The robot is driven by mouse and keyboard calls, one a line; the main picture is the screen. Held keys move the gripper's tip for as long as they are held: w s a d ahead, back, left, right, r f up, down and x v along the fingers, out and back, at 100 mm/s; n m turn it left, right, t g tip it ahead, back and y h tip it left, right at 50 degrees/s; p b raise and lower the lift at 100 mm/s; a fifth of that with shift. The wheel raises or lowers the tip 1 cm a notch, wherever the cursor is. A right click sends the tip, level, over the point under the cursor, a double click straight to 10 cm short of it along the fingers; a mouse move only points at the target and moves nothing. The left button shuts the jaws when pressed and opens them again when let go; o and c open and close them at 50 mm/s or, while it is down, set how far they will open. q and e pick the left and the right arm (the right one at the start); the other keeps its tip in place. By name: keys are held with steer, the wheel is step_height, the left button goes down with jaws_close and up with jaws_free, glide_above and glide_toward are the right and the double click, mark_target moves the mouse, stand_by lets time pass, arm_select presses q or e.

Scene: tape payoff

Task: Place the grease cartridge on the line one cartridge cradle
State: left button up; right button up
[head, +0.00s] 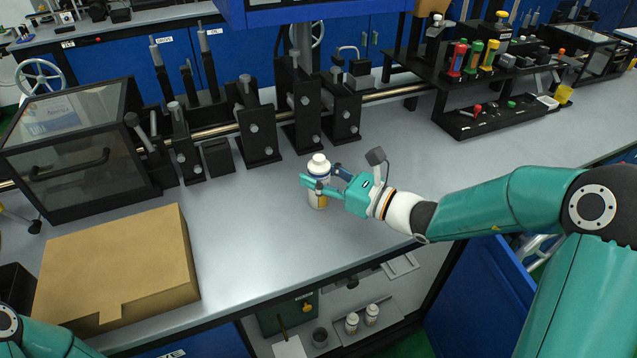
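A red cartridge (458,58), a green one (474,57) and a yellow one (489,56) stand upright in the rack at the back right. I cannot tell which holder is the line one cradle. My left gripper is out of view.
A cardboard box (118,262) lies at the front left, beside a dark clear-panelled case (75,150). Black stands (257,135) on a metal rod line the back. A black tool tray (495,116) is at the right. The bench top (240,215) around the bottle is clear.

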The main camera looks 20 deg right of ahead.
steer(key=c, duration=0.5)
jaws_close()
steer(key=shift+r, duration=0.15)
